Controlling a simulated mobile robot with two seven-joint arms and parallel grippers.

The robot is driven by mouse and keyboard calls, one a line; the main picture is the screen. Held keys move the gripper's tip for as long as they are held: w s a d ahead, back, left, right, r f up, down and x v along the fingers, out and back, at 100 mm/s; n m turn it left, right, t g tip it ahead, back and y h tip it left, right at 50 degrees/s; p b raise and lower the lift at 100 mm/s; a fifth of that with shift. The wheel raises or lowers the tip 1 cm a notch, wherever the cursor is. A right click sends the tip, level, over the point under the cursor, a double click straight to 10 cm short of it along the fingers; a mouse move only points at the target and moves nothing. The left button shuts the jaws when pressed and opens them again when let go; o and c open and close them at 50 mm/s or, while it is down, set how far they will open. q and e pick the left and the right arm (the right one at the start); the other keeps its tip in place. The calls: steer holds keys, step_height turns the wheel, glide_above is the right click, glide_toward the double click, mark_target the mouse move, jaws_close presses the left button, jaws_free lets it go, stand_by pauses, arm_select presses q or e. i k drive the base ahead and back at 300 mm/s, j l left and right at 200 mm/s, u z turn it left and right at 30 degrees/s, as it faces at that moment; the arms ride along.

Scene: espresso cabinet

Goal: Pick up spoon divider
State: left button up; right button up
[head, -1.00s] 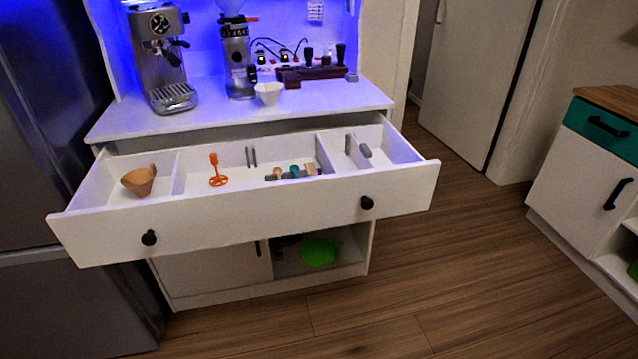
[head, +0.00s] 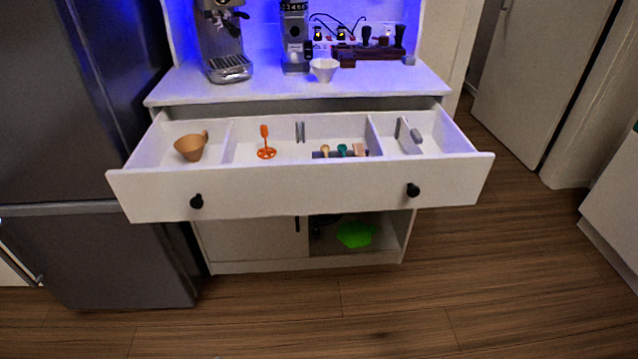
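The open white drawer (head: 300,194) of the espresso cabinet has several compartments. In its middle compartment lies a low dark grey holder (head: 319,155) with small tan and teal pieces (head: 343,150) in it; it looks like the spoon divider, though its details are too small to be sure. It sits near the right partition, close to the drawer front, which hides its lower part. Neither of my grippers is in view.
The drawer also holds an orange tool (head: 266,146), a brown cup (head: 190,147) and grey pieces (head: 411,135). A white cup (head: 324,69) and an espresso machine (head: 224,42) stand on the counter (head: 270,88). A dark fridge (head: 85,110) is left. Floor in front is clear.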

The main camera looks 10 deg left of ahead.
mark_target(411, 140)
steer(key=l+u, duration=0.15)
steer(key=u, duration=0.5)
steer(key=l+u, duration=0.55)
steer(key=l, duration=0.2)
steer(key=l+u, duration=0.1)
steer(key=l, duration=0.3)
steer(key=k+l+u, duration=0.15)
steer(key=l, duration=0.2)
